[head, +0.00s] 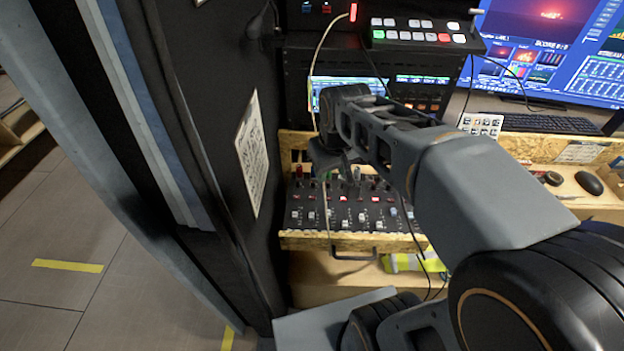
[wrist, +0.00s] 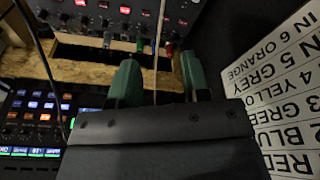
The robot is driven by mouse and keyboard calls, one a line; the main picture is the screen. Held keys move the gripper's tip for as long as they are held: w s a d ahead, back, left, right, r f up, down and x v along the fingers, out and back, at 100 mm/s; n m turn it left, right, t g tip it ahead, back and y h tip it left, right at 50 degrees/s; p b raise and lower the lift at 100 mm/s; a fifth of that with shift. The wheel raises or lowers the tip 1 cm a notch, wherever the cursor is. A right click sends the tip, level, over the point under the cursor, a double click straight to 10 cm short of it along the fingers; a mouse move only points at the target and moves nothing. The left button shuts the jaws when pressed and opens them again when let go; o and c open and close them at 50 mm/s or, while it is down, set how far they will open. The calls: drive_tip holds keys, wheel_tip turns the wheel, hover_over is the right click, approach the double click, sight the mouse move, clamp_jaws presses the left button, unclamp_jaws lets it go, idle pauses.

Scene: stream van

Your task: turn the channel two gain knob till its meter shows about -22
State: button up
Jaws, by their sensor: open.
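The audio mixer (head: 345,212) is a dark panel with rows of knobs, red lit displays and faders, set in a wooden shelf. Its panel also shows at the top of the wrist view (wrist: 112,14). My gripper (head: 324,168) is above the mixer's rear left part. In the wrist view its two green fingers (wrist: 158,62) are spread apart with no knob between them. Small coloured caps, including a red one (wrist: 140,45), show beyond the fingertips. I cannot tell which knob is the channel two gain, and the meter figures are too small to read.
A pale cable (head: 318,58) hangs down past my gripper and crosses between the fingers in the wrist view. A black panel with a white label sheet (head: 252,152) stands close on the left. A switcher (head: 420,33) and monitor (head: 550,50) are behind.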

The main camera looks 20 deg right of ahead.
drive_tip(key=w+f+n+g+b, duration=0.1)
drive_tip(key=w+f+b, duration=0.2)
drive_tip(key=w, duration=0.4)
drive_tip(key=n+g+b, duration=0.1)
drive_tip(key=n+b, duration=0.1)
drive_tip(key=b, duration=0.1)
hover_over(313, 181)
wheel_tip(313, 181, down, 4)
wheel_tip(313, 181, down, 12)
drive_tip(key=shift+s+r+b, duration=0.1)
drive_tip(key=shift+b, duration=0.65)
drive_tip(key=shift+f, duration=0.8)
clamp_jaws()
